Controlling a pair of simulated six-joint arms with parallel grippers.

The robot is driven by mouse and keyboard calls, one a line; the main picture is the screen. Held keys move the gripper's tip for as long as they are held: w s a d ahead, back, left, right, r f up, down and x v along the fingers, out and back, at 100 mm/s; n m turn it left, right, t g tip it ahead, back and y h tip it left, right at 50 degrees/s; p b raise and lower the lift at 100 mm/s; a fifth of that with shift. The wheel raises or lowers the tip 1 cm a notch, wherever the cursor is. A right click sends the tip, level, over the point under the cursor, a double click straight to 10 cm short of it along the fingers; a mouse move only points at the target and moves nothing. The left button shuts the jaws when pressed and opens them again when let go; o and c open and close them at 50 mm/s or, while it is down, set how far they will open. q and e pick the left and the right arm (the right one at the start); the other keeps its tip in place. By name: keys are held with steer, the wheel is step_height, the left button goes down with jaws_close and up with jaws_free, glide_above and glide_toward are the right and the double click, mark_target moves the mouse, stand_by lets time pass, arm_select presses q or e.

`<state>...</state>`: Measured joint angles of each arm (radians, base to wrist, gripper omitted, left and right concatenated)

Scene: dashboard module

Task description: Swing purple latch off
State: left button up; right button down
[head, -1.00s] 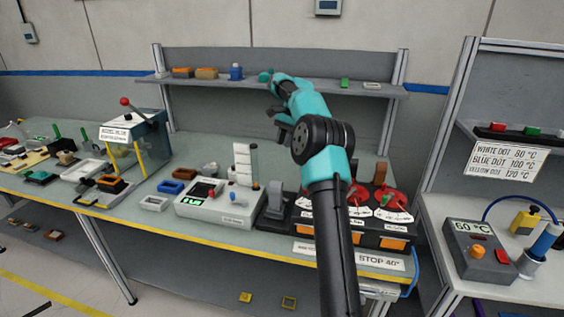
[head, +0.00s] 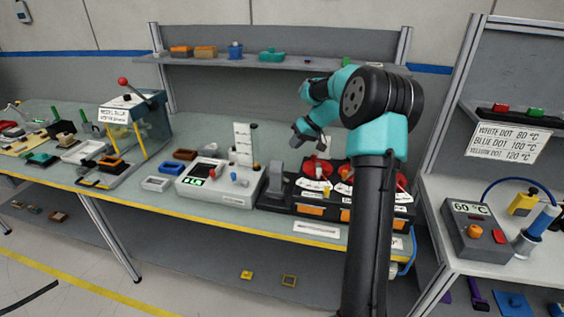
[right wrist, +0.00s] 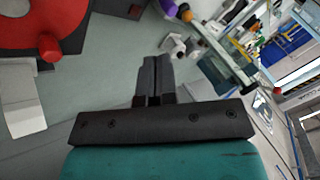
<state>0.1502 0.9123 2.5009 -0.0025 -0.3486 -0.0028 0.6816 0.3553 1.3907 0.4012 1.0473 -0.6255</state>
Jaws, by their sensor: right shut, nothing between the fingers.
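My right gripper (head: 297,137) is shut and empty. It hangs in the air above the back left part of the black panel with red dials (head: 317,168). In the right wrist view its shut fingers (right wrist: 154,62) point over bare grey-green table. A red dial (right wrist: 42,22) with a knob lies at the upper left of that view. A small purple piece (right wrist: 169,7) shows at the top edge there, cut off, beside a white and grey part; I cannot tell whether it is the latch. No purple latch is clear on the panel in the head view. My left gripper is not in view.
A grey lever block (head: 275,180) stands at the panel's left end. A white box with a green display (head: 209,181) is further left. A shelf (head: 260,63) with small items runs behind. My right arm hides the panel's right part.

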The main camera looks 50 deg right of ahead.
steer(key=shift+s+f+n, duration=0.2)
steer(key=shift+s+n, duration=0.15)
steer(key=shift+n, duration=0.05)
steer(key=shift+a, duration=0.1)
steer(key=x, duration=1)
steer(key=shift+w, duration=0.25)
steer(key=shift+w+a+n+y, duration=0.1)
steer(key=shift+w+n+y, duration=0.15)
steer(key=shift+n, duration=0.65)
steer(key=n, duration=0.1)
steer(key=a+n+g+y, duration=0.1)
steer(key=shift+w+n+g, duration=0.25)
steer(key=shift+n+g, duration=0.05)
steer(key=shift+n, duration=0.1)
steer(key=shift+a+r+y, duration=0.1)
steer(key=shift+a+y, duration=0.05)
steer(key=shift+y, duration=0.1)
steer(key=shift+a, duration=0.1)
stand_by(0.4)
